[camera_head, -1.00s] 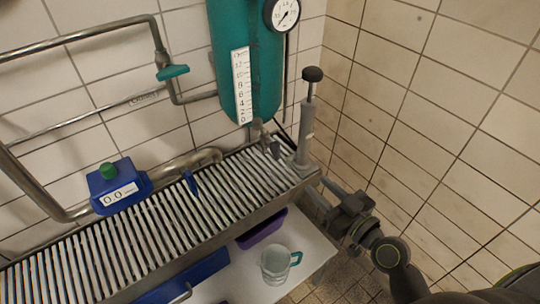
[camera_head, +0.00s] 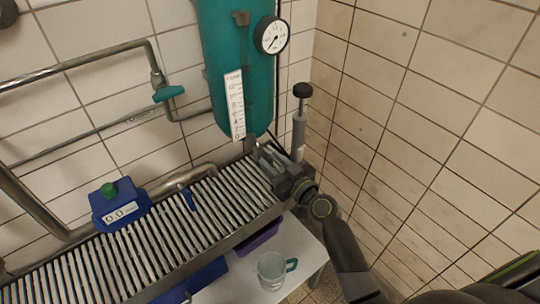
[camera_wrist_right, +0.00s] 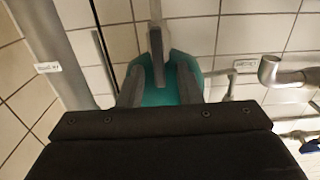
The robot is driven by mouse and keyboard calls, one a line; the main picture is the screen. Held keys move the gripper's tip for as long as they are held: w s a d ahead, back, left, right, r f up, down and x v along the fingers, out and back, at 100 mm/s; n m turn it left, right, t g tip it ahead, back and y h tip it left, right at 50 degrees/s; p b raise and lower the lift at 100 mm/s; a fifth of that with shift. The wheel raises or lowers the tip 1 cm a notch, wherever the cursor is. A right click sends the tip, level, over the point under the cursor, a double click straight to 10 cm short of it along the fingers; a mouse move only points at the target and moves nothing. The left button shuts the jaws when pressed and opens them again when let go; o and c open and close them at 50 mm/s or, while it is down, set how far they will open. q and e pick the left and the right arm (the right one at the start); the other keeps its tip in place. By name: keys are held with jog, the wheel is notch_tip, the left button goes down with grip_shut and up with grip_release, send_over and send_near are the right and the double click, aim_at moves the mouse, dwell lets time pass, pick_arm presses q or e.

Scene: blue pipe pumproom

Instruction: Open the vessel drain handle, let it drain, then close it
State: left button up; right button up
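The teal vessel (camera_head: 236,70) hangs on the tiled wall with a white level scale (camera_head: 235,105) on its front. Its drain fitting (camera_head: 250,143) is at the bottom, over the grating; it also shows in the right wrist view as a grey lever-like part (camera_wrist_right: 166,55) in front of the teal vessel (camera_wrist_right: 165,92). My right gripper (camera_head: 264,156) is close to the drain, coming from the right. In the wrist view its fingers (camera_wrist_right: 158,85) are apart, on either side of the grey part; contact cannot be told. My left gripper is not in view.
A grey hand pump (camera_head: 299,130) stands right behind my right gripper. The slatted grating (camera_head: 160,235) runs leftward, with a blue meter (camera_head: 120,205) on it. A clear jug (camera_head: 271,270) stands on a white surface below. A tiled wall closes the right side.

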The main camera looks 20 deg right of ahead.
jog(key=shift+x, duration=0.9)
grip_shut()
jog(key=shift+w+d+f+m+b, duration=0.15)
jog(key=shift+d+f+m, duration=0.15)
jog(key=shift+m, duration=2.75)
jog(key=shift+d+f+m+b, duration=0.25)
jog(key=shift+f+m, duration=0.1)
jog(key=shift+m, duration=2.65)
jog(key=shift+w+d+f+m+b, duration=0.1)
jog(key=shift+d+f+m, duration=0.2)
jog(key=shift+m, duration=2.75)
